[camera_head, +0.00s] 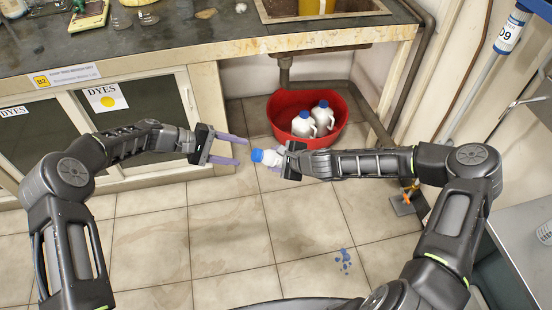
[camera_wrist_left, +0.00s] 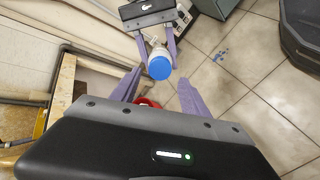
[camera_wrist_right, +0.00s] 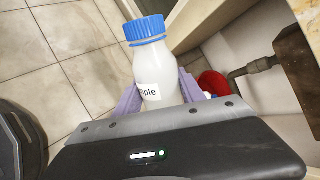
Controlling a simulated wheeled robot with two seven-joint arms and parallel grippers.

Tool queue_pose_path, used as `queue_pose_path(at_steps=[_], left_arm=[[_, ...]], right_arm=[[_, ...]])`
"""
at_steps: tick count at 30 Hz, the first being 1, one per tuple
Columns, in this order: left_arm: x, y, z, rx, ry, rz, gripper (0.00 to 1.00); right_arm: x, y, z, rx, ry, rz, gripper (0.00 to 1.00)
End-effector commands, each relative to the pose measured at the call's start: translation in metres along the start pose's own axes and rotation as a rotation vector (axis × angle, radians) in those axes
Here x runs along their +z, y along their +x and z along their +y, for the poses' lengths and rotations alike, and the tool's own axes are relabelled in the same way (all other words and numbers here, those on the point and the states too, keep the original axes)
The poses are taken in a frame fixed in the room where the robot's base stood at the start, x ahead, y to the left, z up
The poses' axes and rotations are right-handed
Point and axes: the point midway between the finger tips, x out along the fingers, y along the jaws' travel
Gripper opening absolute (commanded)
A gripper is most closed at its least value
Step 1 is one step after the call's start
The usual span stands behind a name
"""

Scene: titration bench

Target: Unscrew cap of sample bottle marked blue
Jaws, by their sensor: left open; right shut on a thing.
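The sample bottle (camera_head: 270,158) is white with a blue cap (camera_head: 257,155). My right gripper (camera_head: 280,160) is shut on its body and holds it in the air over the floor. In the head view the bottle lies sideways, cap toward my left gripper. In the right wrist view the bottle (camera_wrist_right: 151,75) shows part of a label reading "ple", with the ribbed blue cap (camera_wrist_right: 145,28) on it. My left gripper (camera_head: 243,151) is open and empty, its purple fingers pointing at the cap and apart from it. In the left wrist view the cap (camera_wrist_left: 160,68) faces the camera, beyond the fingertips.
A red basin (camera_head: 338,137) with two white blue-capped bottles (camera_head: 304,125) stands on the floor under the sink. The bench (camera_head: 215,50) with cabinets runs along the back left. Pipes (camera_head: 408,80) rise at the right. Blue spots (camera_head: 343,261) mark the otherwise clear tiled floor.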

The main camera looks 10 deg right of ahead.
Motion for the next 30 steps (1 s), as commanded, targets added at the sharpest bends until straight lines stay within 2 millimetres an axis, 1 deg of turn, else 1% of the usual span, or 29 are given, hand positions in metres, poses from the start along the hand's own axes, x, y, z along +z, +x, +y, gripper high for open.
queue_pose_path(at_steps=[1,3,9,15,23,30], left_arm=[[0.001,0.009,-0.001,0.000,-0.001,-0.002,0.53],[0.000,0.018,0.000,0.000,0.000,-0.001,0.53],[0.000,0.041,-0.001,0.000,-0.001,0.000,0.53],[0.000,0.049,0.000,0.000,0.000,0.001,0.53],[0.000,0.050,0.000,0.000,0.000,0.001,0.53],[0.000,0.049,0.000,0.000,0.000,0.001,0.34]], right_arm=[[0.000,0.000,0.000,0.000,0.000,0.000,0.00],[0.000,0.000,0.000,0.000,0.000,0.000,0.00],[0.000,0.000,0.000,0.000,0.000,0.000,0.00],[0.000,0.000,0.000,0.000,0.000,0.000,0.00],[0.000,0.000,0.000,0.000,0.000,0.000,0.00],[0.000,0.000,0.000,0.000,0.000,0.000,0.00]])
